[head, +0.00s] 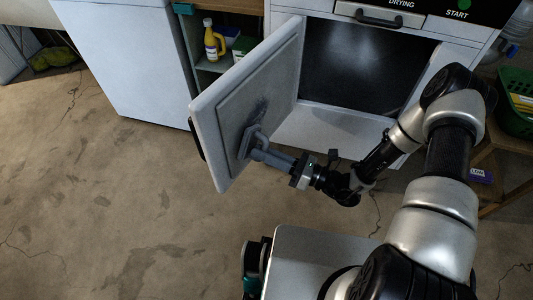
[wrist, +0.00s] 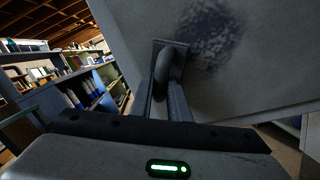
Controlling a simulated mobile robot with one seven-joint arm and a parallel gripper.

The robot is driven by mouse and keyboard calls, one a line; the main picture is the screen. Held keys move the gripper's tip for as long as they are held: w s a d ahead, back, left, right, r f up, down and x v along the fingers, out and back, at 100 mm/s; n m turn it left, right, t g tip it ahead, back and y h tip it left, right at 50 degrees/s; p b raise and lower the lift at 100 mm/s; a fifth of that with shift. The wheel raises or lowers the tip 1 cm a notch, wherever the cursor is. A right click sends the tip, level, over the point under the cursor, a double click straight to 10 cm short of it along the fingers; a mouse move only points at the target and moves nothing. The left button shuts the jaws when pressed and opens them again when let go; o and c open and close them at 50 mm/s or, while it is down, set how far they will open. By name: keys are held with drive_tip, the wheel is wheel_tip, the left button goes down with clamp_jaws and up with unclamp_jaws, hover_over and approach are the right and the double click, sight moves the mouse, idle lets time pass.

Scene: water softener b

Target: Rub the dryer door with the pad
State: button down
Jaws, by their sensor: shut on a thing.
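The dryer door (head: 220,112) is open, hinged beside the dark dryer opening, with its inner face toward my arm. A dark smudge (head: 257,110) marks that inner face; it also shows in the wrist view (wrist: 215,30), just above and right of the pad. The grey pad (head: 247,142) is at the door's inner face and appears to touch it; exact contact is hard to tell. In the wrist view the pad (wrist: 158,52) stands between my fingertips. My gripper (head: 257,153) is shut on the pad's handle.
The dryer (head: 340,125) has its dark opening right of the door. A shelf with a yellow bottle (head: 212,42) stands behind the door. A white cabinet (head: 125,60) is at upper left. A green basket (head: 515,105) sits at far right. The concrete floor left of the door is clear.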

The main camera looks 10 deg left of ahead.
sight(252, 141)
drive_tip(key=shift+w+f+x, duration=0.15)
drive_tip(key=shift+w+x, duration=0.05)
drive_tip(key=shift+x, duration=0.9)
drive_tip(key=shift+w+f+x, duration=0.1)
drive_tip(key=shift+w+x, duration=0.1)
drive_tip(key=shift+x, duration=0.95)
idle(0.6)
drive_tip(key=shift+d, duration=0.1)
